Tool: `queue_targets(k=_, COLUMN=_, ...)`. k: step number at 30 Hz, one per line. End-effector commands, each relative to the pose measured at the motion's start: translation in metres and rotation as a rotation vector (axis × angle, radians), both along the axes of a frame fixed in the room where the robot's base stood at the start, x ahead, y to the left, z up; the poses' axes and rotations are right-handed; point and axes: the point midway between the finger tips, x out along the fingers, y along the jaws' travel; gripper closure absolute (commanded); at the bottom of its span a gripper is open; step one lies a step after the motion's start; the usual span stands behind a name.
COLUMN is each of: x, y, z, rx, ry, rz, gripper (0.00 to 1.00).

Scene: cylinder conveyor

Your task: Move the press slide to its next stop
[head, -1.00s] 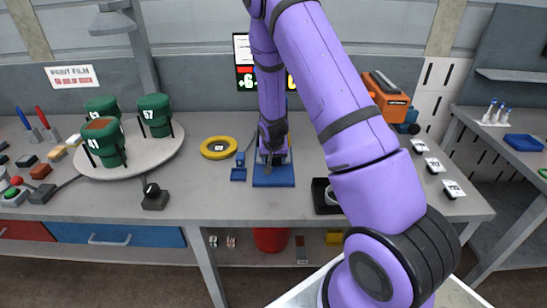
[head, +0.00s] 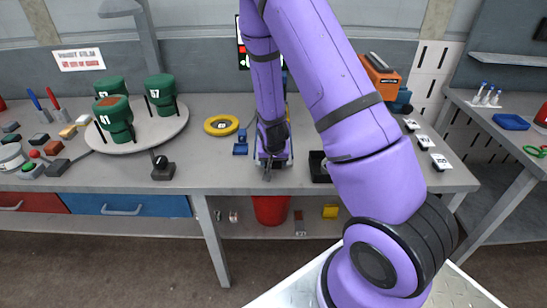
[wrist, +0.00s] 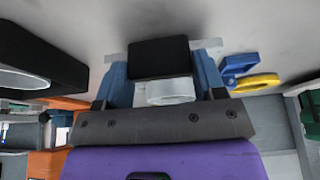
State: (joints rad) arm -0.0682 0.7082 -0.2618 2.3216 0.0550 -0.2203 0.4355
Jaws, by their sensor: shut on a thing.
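My gripper (head: 271,163) is at the front middle of the bench, at the lower end of my purple arm. In the wrist view its two fingers (wrist: 162,72) stand either side of a black block (wrist: 160,56) and appear shut on it. The block may be the press slide; I cannot tell surely. A pale round part (wrist: 170,91) shows just below the block, close to my palm. In the head view my gripper and arm hide the press and the held part. The blue plate seen earlier under my gripper is not visible now.
A yellow ring (head: 221,119) and a small blue part (head: 240,145) lie left of my gripper. A black tray (head: 318,167) stands close on its right. Green cups (head: 115,122) stand on a round turntable at left. A red bucket (head: 270,210) is under the bench.

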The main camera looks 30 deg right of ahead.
Motion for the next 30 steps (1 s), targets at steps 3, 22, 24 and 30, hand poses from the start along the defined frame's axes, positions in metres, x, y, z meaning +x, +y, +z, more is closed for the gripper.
queue_targets(k=3, x=-0.0019, y=0.0016, z=0.0004, rx=0.000, ry=-0.001, rz=0.001, gripper=0.79)
queue_targets(k=22, x=-0.0039, y=0.0028, z=-0.0002, rx=0.001, ry=0.002, rz=0.001, gripper=0.11)
queue_targets(k=24, x=-0.0036, y=0.0025, z=-0.0001, rx=0.000, ry=0.001, rz=0.001, gripper=0.11)
queue_targets(k=30, x=-0.0042, y=0.0031, z=0.0042, rx=-0.001, ry=-0.001, rz=0.001, gripper=0.11)
